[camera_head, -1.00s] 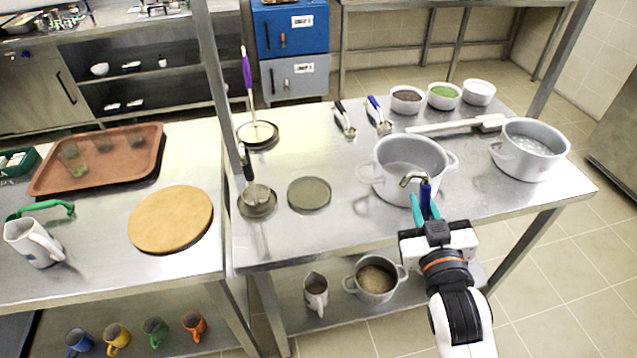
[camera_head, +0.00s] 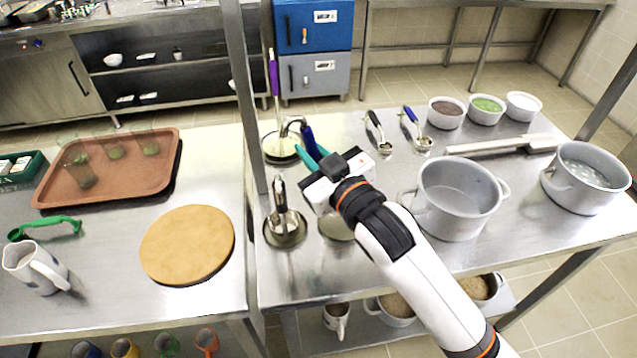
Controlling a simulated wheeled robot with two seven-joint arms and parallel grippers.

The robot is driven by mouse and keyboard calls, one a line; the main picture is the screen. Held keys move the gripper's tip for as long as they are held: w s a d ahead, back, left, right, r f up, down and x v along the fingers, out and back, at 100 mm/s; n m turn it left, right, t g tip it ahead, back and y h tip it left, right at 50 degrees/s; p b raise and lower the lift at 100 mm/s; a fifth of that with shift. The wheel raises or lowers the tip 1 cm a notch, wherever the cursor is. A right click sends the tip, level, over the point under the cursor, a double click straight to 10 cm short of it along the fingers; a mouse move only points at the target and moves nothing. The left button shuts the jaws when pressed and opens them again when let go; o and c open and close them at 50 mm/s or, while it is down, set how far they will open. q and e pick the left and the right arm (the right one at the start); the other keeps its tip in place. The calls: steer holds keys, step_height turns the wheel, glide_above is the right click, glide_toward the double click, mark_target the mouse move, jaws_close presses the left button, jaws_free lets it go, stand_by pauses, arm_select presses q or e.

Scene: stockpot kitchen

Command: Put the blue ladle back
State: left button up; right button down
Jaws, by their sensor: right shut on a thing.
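My right gripper (camera_head: 312,160) is shut on the blue ladle (camera_head: 310,141), at its blue handle. The ladle's hooked metal end points up and left; its bowl is hidden behind the gripper. The gripper is over the table's left part, above three round dark rests. One rest (camera_head: 335,230) is partly hidden by my gripper, and I see nothing standing on its visible part. The front left rest (camera_head: 271,240) bears a black-handled ladle (camera_head: 280,196). The back rest (camera_head: 270,155) bears a purple-handled ladle (camera_head: 274,75). My left gripper is not in view.
A large open pot (camera_head: 455,205) stands right of my arm, another pot (camera_head: 585,180) at the far right. A black-handled scoop (camera_head: 378,130), a blue-handled scoop (camera_head: 414,125) and white bowls (camera_head: 446,113) lie behind. A metal post (camera_head: 243,90) rises left of the rests.

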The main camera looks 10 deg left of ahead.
steer(key=shift+f, duration=0.95)
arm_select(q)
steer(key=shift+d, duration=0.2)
arm_select(e)
step_height(320, 180, down, 4)
steer(key=shift+r, duration=0.25)
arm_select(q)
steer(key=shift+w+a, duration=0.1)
arm_select(e)
steer(key=c, duration=1.4)
jaws_free()
steer(key=shift+f, duration=0.15)
